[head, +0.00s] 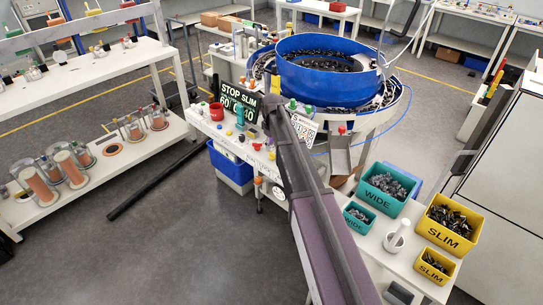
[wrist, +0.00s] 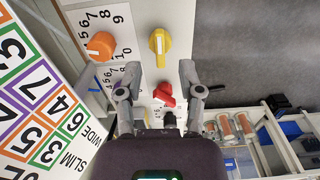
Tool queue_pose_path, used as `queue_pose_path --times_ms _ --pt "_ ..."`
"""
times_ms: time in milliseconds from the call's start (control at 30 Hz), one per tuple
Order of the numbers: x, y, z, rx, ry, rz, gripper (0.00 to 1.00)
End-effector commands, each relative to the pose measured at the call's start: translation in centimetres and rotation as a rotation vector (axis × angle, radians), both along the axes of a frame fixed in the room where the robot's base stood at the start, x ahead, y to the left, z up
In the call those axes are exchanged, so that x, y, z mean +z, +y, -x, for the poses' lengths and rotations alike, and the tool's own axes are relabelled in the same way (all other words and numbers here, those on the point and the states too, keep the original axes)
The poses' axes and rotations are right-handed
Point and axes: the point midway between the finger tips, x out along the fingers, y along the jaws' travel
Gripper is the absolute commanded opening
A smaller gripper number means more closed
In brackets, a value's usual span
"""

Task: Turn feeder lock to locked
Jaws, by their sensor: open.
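The wrist view shows a light control panel with several knobs: an orange knob (wrist: 101,45) beside a numbered dial, a yellow knob (wrist: 160,41) on a pale plate, a red knob (wrist: 165,94) and a black knob (wrist: 169,119). I cannot read a label that tells which one is the feeder lock. My gripper (wrist: 160,76) is open and empty in front of the panel. The red knob shows between its fingers, and the yellow knob lies just beyond the fingertips. I see no contact with any knob. In the head view my arm hides the gripper and part of the panel.
The blue bowl feeder (head: 325,75) stands behind the panel bench. A black display (head: 238,97) reads STOP SLIM. Teal WIDE bins (head: 388,190) and yellow SLIM bins (head: 447,222) stand at the right. A colored number chart (wrist: 38,110) fills the left of the wrist view.

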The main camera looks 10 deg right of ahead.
Motion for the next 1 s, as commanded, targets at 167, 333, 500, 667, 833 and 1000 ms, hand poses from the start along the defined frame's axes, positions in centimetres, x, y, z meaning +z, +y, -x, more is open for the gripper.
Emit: queue_pose_path --times_ms 167,333,500,667,833,1000 --pt "-1.8 0.0 0.0 0.000 0.000 0.000 0.49" --pt "-2.7 0.1 0.0 0.001 0.000 0.000 0.49" --pt "-3.2 0.1 0.0 0.001 0.000 0.000 0.49" --pt "-3.3 0.1 0.0 0.001 0.000 0.000 0.49" --pt "-3.3 0.1 0.0 0.002 0.000 0.000 0.49" --pt "-3.3 0.1 0.0 0.002 0.000 0.000 0.22"
